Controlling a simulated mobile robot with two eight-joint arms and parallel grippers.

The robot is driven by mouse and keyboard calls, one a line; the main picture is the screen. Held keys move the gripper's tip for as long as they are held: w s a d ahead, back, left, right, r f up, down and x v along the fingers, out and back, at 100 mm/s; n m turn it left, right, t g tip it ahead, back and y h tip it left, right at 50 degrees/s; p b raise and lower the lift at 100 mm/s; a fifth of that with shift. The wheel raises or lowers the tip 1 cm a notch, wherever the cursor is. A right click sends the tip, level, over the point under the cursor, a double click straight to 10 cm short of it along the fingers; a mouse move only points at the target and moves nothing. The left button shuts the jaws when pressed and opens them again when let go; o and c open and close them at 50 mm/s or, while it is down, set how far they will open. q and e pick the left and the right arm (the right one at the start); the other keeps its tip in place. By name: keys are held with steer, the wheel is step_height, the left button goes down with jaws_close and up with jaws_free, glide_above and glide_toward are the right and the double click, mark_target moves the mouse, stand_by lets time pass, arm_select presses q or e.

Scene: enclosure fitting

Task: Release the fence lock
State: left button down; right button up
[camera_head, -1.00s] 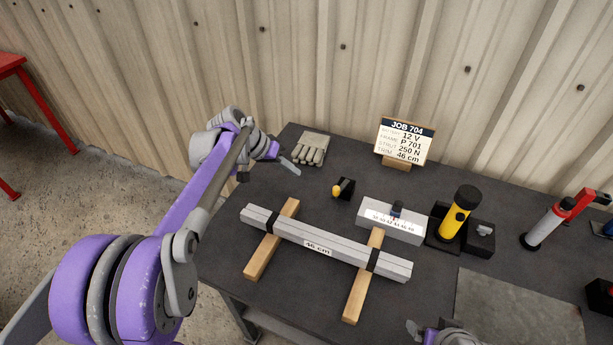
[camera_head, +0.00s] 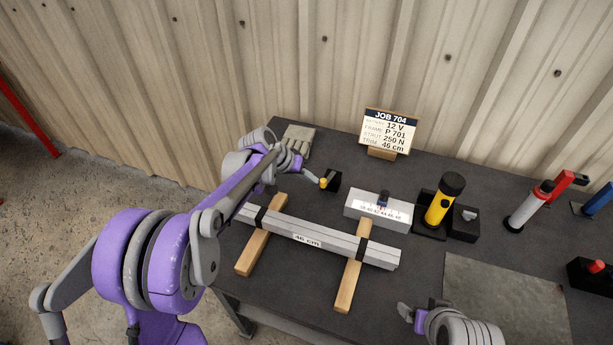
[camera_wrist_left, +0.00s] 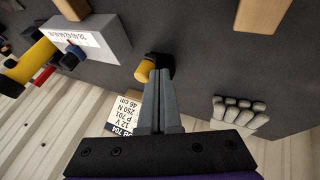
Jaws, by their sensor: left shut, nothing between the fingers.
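A small black block with a yellow knob (camera_head: 324,183) stands on the bench; it also shows in the left wrist view (camera_wrist_left: 144,71). I cannot tell for certain whether this is the fence lock. My left gripper (camera_head: 314,180) is shut and empty, its fingertips right by the knob; in the wrist view the fingers (camera_wrist_left: 160,78) overlap the block's near side, and contact is unclear. A grey scale block (camera_head: 366,206) with a dark blue slider (camera_head: 384,198) stands to the right. My right gripper (camera_head: 405,313) is at the lower edge, its jaw opening unclear.
A strapped grey bar bundle (camera_head: 330,242) labelled 46 cm lies on two wooden strips. A yellow-black cylinder (camera_head: 441,202), a job sign (camera_head: 388,131), a grey glove (camera_head: 298,139) and a metal plate (camera_head: 500,295) are around. Bare bench lies between sign and scale block.

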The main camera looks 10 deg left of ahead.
arm_select(q)
steer(key=shift+s+d+f+n+t+y+b, duration=0.15)
steer(key=shift+s+d+n+t+y+b, duration=0.2)
steer(key=shift+d+n, duration=0.15)
steer(key=shift+s+d, duration=0.35)
steer(key=shift+d, duration=0.05)
steer(key=shift+w+a, duration=0.1)
steer(key=shift+w, duration=0.05)
